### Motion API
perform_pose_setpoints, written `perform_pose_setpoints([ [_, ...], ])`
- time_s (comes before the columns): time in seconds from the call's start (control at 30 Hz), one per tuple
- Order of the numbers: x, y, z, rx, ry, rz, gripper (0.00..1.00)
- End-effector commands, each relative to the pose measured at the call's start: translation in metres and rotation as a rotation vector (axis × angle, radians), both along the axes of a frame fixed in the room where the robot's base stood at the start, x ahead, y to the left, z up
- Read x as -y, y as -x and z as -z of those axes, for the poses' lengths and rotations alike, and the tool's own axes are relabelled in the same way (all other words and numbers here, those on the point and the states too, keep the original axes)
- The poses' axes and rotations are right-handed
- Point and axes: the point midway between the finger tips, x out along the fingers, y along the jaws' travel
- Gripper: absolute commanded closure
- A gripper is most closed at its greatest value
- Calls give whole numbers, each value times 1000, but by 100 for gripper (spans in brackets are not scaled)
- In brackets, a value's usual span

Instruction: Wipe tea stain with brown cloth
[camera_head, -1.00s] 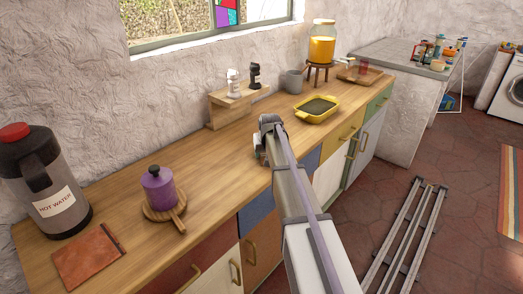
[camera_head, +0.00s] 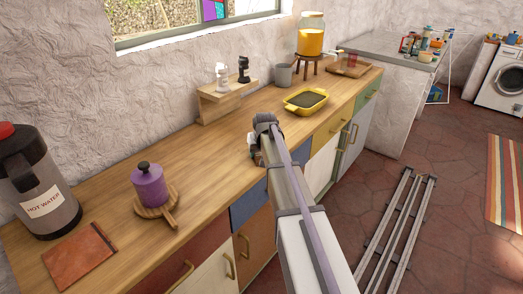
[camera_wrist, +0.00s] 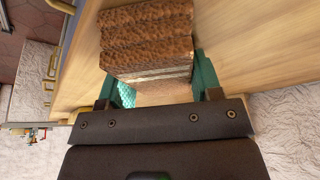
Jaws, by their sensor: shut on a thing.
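A brown cloth (camera_wrist: 147,32), folded with a rough fuzzy texture and a pale band near its lower edge, is in the wrist view. My gripper (camera_wrist: 155,72) is shut on it, with a green finger on either side. Wood-coloured surface shows around the cloth; whether the cloth touches it I cannot tell. In the head view my arm reaches over the middle of the wooden counter (camera_head: 185,132), and the fingers and cloth are hidden there. I cannot make out a tea stain in either view.
A yellow dish (camera_head: 305,101), grey cup (camera_head: 285,75) and drink dispenser (camera_head: 311,38) stand farther back. Counter between jar and dish looks clear.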

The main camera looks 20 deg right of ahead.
Motion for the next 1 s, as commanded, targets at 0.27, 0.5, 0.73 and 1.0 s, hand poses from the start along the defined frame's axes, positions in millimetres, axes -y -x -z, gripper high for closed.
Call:
perform_pose_setpoints([
  [0.27, -12, -28, 3, 1, 0, -1, 60],
  [0.5, -17, -34, 3, 2, -1, -2, 60],
  [0.73, -25, -54, 1, 3, -1, -2, 60],
  [1.0, -33, -67, 1, 2, 0, -1, 60],
])
